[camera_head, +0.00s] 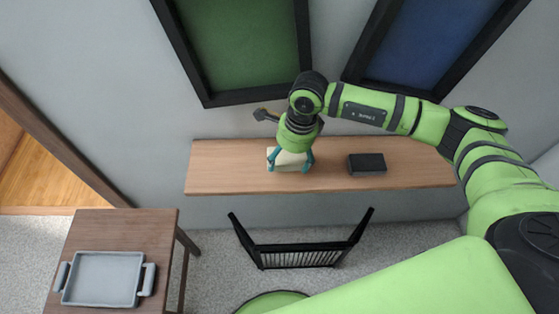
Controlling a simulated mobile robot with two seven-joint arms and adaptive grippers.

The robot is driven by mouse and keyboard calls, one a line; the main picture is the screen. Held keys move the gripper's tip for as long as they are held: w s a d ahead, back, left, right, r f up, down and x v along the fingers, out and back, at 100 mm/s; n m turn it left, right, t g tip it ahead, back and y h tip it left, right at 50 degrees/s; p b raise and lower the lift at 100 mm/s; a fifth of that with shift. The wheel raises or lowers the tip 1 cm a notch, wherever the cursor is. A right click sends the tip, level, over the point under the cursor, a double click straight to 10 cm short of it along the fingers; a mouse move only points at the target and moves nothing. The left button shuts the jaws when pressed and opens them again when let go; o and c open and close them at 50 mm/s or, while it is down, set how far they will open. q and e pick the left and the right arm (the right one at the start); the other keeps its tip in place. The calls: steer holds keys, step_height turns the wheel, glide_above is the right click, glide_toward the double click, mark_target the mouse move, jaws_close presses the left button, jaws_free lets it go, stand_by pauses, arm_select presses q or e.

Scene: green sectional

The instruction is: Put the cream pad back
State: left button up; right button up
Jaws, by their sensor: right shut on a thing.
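The cream pad (287,162) is at the wooden wall shelf (230,166), near the middle of its length. My right gripper (290,167) reaches down over it, with teal fingers on either side of the pad, shut on it. The gripper and wrist hide part of the pad's upper side. I cannot tell whether the pad touches the shelf or is held just above it. My left gripper is not in view.
A dark box (367,164) sits on the shelf right of the pad. A grey tray (103,279) lies on a brown table (150,222) at lower left. A black rack-like chair (300,255) stands below the shelf. The shelf's left and right ends are clear.

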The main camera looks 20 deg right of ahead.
mark_target(281, 174)
steer(key=shift+w+a+f, duration=0.55)
steer(key=shift+w+a, duration=0.1)
steer(key=shift+a, duration=0.05)
steer(key=shift+w+a+f, duration=0.1)
steer(key=shift+f, duration=0.1)
step_height(281, 174, down, 3)
steer(key=shift+f+p, duration=0.1)
steer(key=shift+p, duration=0.85)
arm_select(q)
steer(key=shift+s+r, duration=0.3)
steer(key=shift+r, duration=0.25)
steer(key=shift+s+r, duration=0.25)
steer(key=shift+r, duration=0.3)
arm_select(e)
steer(key=shift+f, duration=0.3)
steer(key=o, duration=1.5)
steer(key=shift+c, duration=0.2)
